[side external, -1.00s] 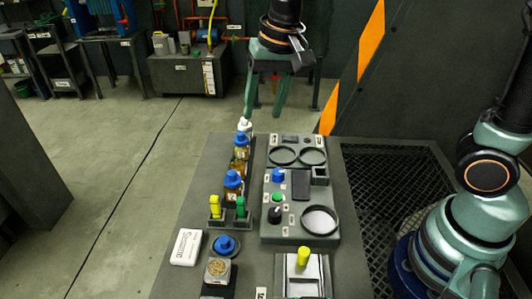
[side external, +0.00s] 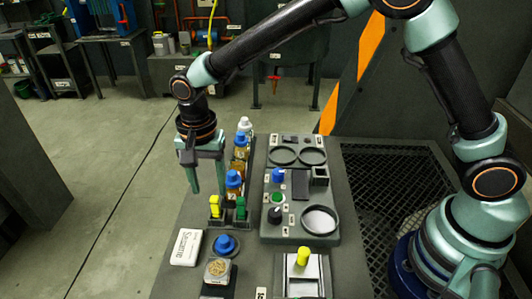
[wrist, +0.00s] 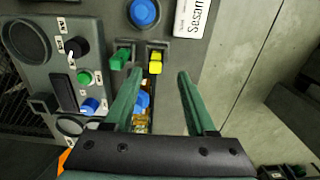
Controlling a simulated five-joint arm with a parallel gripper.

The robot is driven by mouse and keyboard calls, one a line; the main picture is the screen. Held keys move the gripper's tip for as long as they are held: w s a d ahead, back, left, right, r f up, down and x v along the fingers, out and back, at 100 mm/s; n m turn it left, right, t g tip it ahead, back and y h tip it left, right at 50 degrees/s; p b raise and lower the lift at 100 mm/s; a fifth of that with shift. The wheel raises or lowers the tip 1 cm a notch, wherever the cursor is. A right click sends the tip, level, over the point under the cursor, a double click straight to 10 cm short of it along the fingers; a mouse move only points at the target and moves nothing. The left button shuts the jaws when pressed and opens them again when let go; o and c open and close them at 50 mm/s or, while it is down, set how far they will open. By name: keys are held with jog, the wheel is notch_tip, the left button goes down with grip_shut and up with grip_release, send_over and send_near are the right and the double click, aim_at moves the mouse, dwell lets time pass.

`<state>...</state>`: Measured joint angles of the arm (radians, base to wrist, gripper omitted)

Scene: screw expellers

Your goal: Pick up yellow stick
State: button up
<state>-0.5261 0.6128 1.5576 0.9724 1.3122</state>
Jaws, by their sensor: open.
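The yellow stick (side external: 215,206) stands upright in a small dark holder (side external: 229,222), beside a green stick (side external: 240,208) on its right. In the wrist view the yellow stick (wrist: 155,62) shows just beyond the fingertips, with the green stick (wrist: 121,58) to its left. My gripper (side external: 208,188) is open and empty, pointing down, near and above the yellow stick. In the wrist view my gripper (wrist: 161,73) has its two green fingers spread, with the yellow stick's image between their tips.
A control panel (side external: 265,232) with knobs lies to the right. A yellow knob (side external: 303,256) stands at front right.

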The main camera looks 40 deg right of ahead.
aim_at(214, 198)
jog(key=shift+s+d+f, duration=0.1)
jog(key=shift+s+f, duration=0.05)
jog(key=shift+f, duration=1.45)
jog(key=shift+s+d+f, duration=0.1)
jog(key=shift+s+f, duration=0.05)
jog(key=shift+f, duration=1.4)
grip_shut()
